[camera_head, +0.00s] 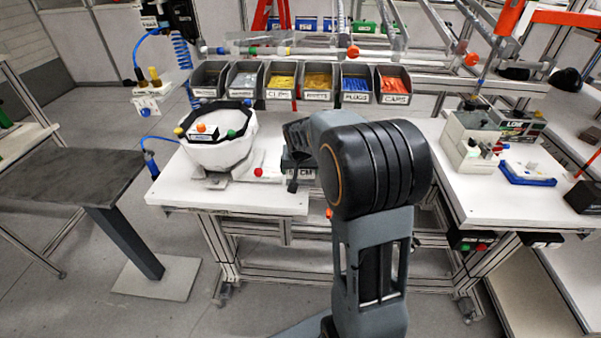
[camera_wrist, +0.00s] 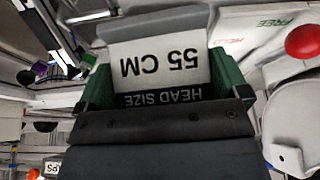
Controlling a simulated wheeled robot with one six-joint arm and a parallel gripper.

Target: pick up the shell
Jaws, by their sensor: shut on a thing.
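A white bowl-like helmet shell (camera_head: 222,152) with a black rim stands on a grey support on the white bench, left of my arm in the head view. My gripper (camera_wrist: 164,80) shows in the wrist view with a green finger on each side. It is shut on a grey block with a white label (camera_wrist: 160,68) reading "HEAD SIZE 55 CM". In the head view part of the label (camera_head: 304,173) shows beside my arm, right of the shell and apart from it. My arm hides most of the gripper there. Whether the block touches the bench is unclear.
A red knob (camera_head: 258,171) stands on the bench between shell and gripper. Several labelled parts bins (camera_head: 281,83) line the bench's back. A dark side table (camera_head: 70,175) is at left. Another white bench (camera_head: 500,198) with a blue tray (camera_head: 527,173) is at right.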

